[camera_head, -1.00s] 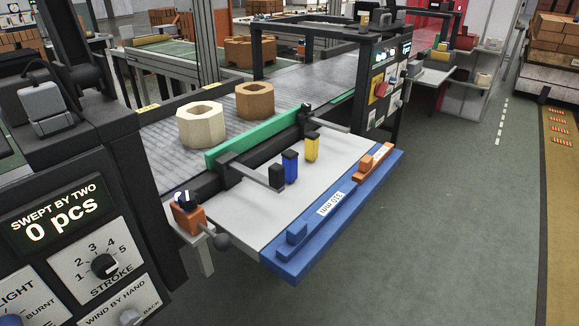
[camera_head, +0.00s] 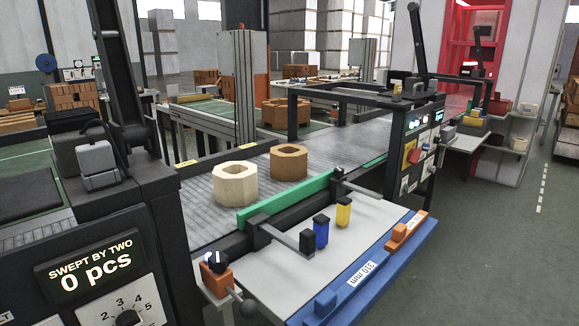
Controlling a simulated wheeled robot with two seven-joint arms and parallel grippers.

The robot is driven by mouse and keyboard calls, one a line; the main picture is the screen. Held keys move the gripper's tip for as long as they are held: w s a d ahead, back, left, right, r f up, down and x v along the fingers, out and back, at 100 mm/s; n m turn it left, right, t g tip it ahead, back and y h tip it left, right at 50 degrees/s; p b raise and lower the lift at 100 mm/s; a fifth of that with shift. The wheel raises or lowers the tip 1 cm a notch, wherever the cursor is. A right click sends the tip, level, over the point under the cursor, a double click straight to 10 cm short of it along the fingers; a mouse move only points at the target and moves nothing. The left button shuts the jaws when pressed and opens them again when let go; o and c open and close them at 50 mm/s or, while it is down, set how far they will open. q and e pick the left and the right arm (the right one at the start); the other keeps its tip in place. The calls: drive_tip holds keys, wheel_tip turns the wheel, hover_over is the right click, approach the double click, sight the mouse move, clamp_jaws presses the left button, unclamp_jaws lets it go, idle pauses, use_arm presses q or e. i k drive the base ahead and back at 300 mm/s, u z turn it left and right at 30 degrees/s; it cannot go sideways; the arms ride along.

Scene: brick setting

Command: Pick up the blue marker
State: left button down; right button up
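Three small upright markers stand in a row on the light grey plate (camera_head: 290,268) in front of the conveyor. The blue marker (camera_head: 321,232) has a dark top and stands in the middle. A yellow marker (camera_head: 343,212) stands to its right and farther back. A black one (camera_head: 307,242) is to its left, close to the end of a grey bar. Neither of my grippers shows in the head view.
A green rail (camera_head: 285,204) runs along the conveyor, with a cream hollow block (camera_head: 235,184) and a brown hollow block (camera_head: 289,162) behind it. A blue ledge (camera_head: 375,270) edges the plate. A control cabinet (camera_head: 95,262) stands at left. Green floor is open at right.

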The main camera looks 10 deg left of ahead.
sight(321, 222)
drive_tip(key=k, duration=0.5)
drive_tip(key=z, duration=1.55)
drive_tip(key=i, duration=1.3)
drive_tip(key=u, duration=2.6)
